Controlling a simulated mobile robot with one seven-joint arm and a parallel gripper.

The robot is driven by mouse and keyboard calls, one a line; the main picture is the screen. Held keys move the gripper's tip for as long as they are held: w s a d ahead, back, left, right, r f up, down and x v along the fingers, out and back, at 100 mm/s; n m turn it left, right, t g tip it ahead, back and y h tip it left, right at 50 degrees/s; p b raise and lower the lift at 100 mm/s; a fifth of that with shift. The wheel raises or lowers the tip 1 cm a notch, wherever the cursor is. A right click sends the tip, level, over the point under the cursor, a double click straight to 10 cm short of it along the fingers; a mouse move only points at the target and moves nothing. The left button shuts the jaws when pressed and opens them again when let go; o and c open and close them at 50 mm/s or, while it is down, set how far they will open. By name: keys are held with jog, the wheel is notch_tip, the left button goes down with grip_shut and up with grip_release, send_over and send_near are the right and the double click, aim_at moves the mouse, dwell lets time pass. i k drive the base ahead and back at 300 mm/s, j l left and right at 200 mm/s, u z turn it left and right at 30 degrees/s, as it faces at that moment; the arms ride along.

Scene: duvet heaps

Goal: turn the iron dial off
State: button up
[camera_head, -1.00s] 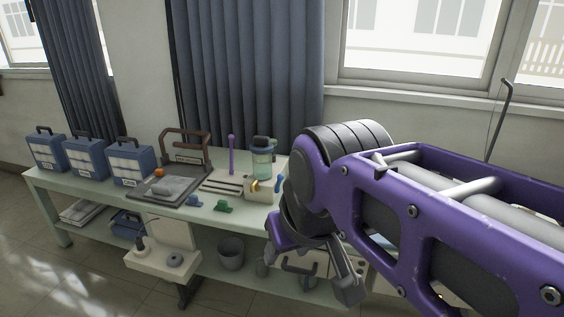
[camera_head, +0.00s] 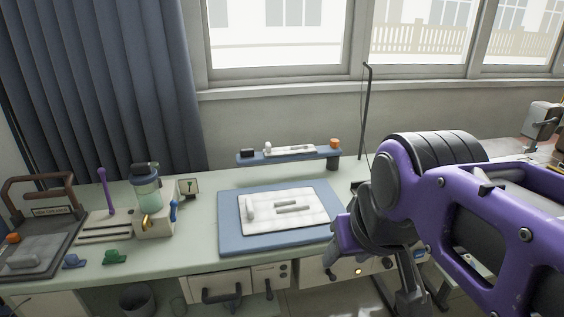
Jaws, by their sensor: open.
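I cannot make out an iron or say for sure which control is its dial. A white front panel (camera_head: 312,268) under the bench carries small round knobs (camera_head: 334,274), and one spot on it glows yellowish (camera_head: 358,271). My arm partly covers this panel on its right. My gripper (camera_head: 410,290) hangs open and empty at the lower right, in front of the bench edge. It appears apart from the panel; its fingers are partly hidden by my own wrist.
A blue mat (camera_head: 232,237) with a white folded piece (camera_head: 285,211) lies on the pale green bench (camera_head: 200,247). A lidded jar (camera_head: 146,187) stands left, a low blue shelf (camera_head: 290,155) behind. A thin dark pole (camera_head: 365,110) rises beside my arm. Drawers (camera_head: 236,284) hang below.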

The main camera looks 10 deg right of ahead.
aim_at(387, 262)
jog(key=z, duration=0.95)
